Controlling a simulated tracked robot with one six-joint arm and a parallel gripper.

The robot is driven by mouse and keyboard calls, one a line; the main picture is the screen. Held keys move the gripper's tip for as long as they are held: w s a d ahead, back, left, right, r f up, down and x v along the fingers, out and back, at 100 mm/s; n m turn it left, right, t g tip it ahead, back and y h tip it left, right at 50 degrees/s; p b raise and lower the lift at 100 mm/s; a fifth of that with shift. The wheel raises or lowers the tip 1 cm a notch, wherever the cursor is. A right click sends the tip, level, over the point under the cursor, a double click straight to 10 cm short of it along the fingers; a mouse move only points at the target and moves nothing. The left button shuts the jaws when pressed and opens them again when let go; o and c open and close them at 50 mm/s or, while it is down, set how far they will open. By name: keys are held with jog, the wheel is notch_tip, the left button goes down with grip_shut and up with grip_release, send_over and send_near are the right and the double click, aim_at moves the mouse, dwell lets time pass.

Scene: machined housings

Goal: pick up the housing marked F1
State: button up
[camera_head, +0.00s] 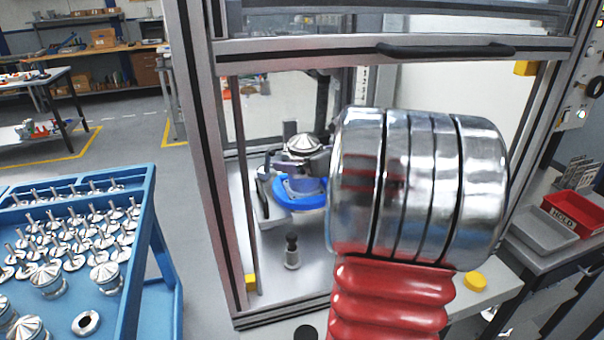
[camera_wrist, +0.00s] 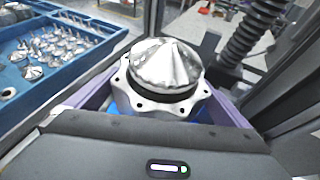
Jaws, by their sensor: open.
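A metal housing with a faceted conical top and a scalloped, bolted flange (camera_wrist: 160,98) stands upright inside the machine enclosure. In the head view the housing (camera_head: 300,147) sits over a blue round fixture (camera_head: 300,195); some blue also shows beneath it in the wrist view. No F1 mark is readable on it. My gripper (camera_wrist: 165,78) is open, with a purplish finger on each side of the housing. I cannot tell whether either finger touches it. In the head view my silver and red arm hides the area right of the housing.
The enclosure frame (camera_head: 205,165) surrounds the fixture closely. A small dark-topped post (camera_head: 292,252) stands in front of it. A blue tray (camera_head: 150,200) with several metal parts is at left. A red bin (camera_head: 575,212) and grey bin (camera_head: 543,235) stand at right.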

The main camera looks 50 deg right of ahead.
jog(key=shift+c, duration=0.4)
jog(key=c, duration=1.5)
jog(key=shift+r, duration=0.15)
jog(key=shift+c, duration=0.3)
